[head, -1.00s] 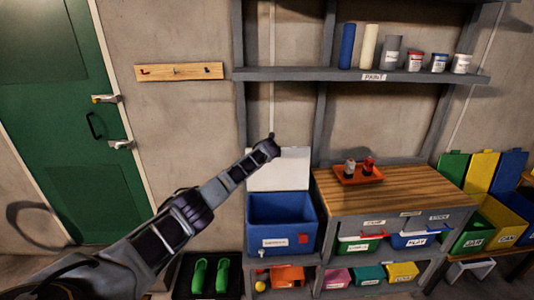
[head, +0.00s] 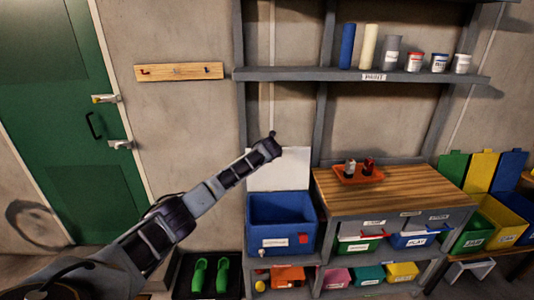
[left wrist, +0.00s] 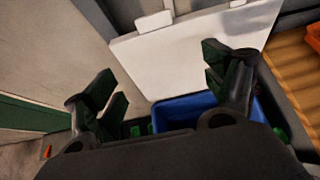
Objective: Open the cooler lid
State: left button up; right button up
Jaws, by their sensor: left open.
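The blue cooler (head: 267,234) stands on the shelf unit left of the wooden worktop, with a label and a red patch on its front. Its white lid (head: 292,172) stands upright at the back, and the blue inside shows from above. In the left wrist view, the lid (left wrist: 188,62) rises behind the blue cooler (left wrist: 176,112). My left gripper (head: 273,137) is in front of the lid's upper left part in the head view. In the left wrist view, its fingers (left wrist: 165,85) are spread wide with nothing between them. My right gripper is in neither view.
A wooden worktop (head: 411,190) with an orange tray (head: 357,177) is right of the cooler. A paint shelf (head: 290,74) runs above. Green boots (head: 222,274) stand on a dark mat at lower left. The wall (head: 180,125) left of the cooler is mostly bare.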

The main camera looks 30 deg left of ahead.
pick_arm(q)
jog(key=shift+v, duration=2)
